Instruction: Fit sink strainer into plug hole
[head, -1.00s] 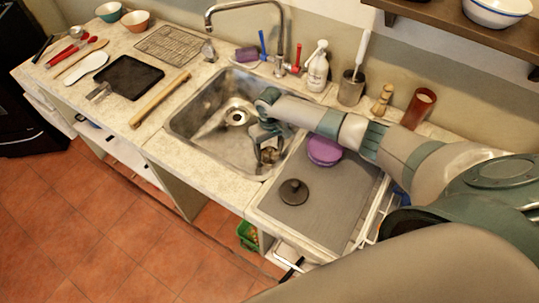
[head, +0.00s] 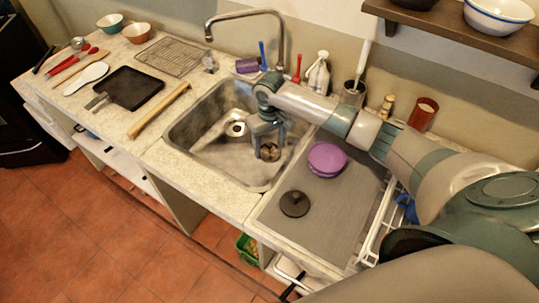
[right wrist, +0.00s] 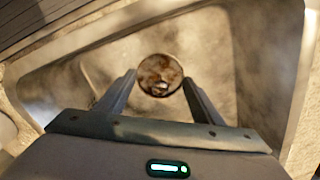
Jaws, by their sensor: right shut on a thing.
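The sink strainer (head: 269,152) is a small round metal piece, mottled brown and grey, with a small knob at its centre in the right wrist view (right wrist: 160,75). My right gripper (head: 268,146) is shut on it, with one finger on each side, and points down into the sink. The plug hole (head: 237,129) is a round metal ring with a dark centre in the sink floor, to the left of and farther back than the strainer. The strainer appears above the sink floor and apart from the hole. The hole cannot be made out in the right wrist view. My left gripper is not in view.
The steel sink (head: 181,136) has raised walls around my gripper. The tap (head: 281,45) arches behind it. On the right, the grey drainboard (head: 330,210) holds a purple round item (head: 327,158) and a dark lid (head: 295,203).

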